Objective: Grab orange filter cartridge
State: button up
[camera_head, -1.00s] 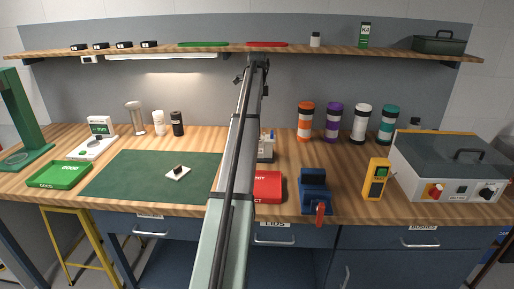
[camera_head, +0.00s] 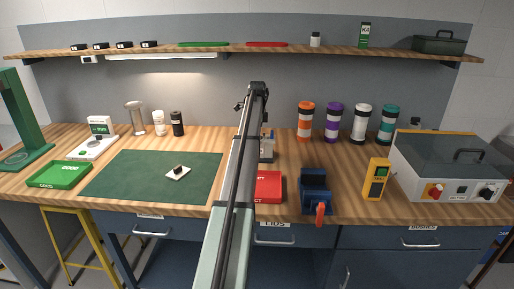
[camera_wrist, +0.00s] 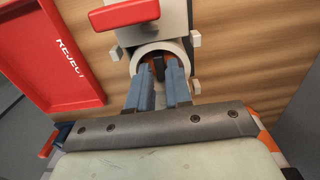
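The orange filter cartridge is most likely the orange, white and black banded cylinder (camera_head: 306,121), upright at the back of the bench, left of the purple one. An orange and white edge (camera_wrist: 265,135) at the lower right of the wrist view appears to be part of it, mostly hidden by my gripper body. My gripper (camera_wrist: 161,62) has its two blue fingers a little apart, with tips at the white ring of a light fixture (camera_wrist: 178,12). Something dark and brownish shows between the tips; I cannot tell what it is. In the head view my arm hides the gripper.
Purple (camera_head: 333,122), white (camera_head: 360,123) and teal (camera_head: 387,124) banded cylinders stand to the right. The red reject tray (camera_head: 268,187), a blue vise (camera_head: 314,188) and a yellow box (camera_head: 376,180) are nearer the front. A green mat (camera_head: 125,180) lies on the left.

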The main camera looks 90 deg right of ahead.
jog(key=shift+f, duration=0.75)
grip_shut()
jog(key=shift+r, duration=0.15)
